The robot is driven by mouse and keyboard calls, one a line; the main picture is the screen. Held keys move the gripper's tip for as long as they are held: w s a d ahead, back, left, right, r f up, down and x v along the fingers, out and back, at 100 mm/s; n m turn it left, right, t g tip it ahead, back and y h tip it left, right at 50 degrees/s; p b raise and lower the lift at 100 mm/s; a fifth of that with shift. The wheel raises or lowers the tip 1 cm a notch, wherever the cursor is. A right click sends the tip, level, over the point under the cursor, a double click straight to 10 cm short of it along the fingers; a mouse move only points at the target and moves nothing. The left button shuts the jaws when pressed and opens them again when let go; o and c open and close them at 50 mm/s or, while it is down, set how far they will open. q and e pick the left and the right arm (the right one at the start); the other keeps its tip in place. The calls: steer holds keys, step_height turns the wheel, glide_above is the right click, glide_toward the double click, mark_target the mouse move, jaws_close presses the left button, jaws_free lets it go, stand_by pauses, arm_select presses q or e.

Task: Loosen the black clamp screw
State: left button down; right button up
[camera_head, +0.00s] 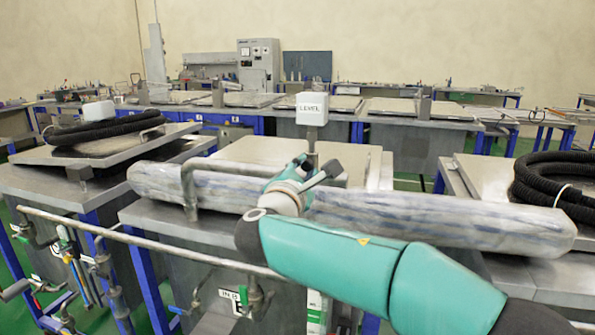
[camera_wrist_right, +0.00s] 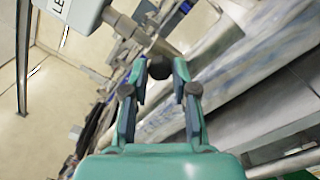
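The black clamp screw (camera_wrist_right: 160,67) shows in the right wrist view as a round dark knob at the end of a metal stem. My left gripper is not in view.
A long plastic-wrapped roll (camera_head: 430,217) lies across the benches just by the right gripper. A metal pipe rail (camera_head: 150,243) runs along the front. Black coiled hoses lie at left (camera_head: 100,129) and right (camera_head: 555,180). More benches stand behind.

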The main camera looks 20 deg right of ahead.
steer(key=o, duration=0.4)
steer(key=shift+w+f, duration=0.1)
steer(key=shift+w, duration=0.1)
steer(key=shift+s, duration=0.1)
steer(key=v, duration=1.2)
steer(key=shift+f, duration=0.15)
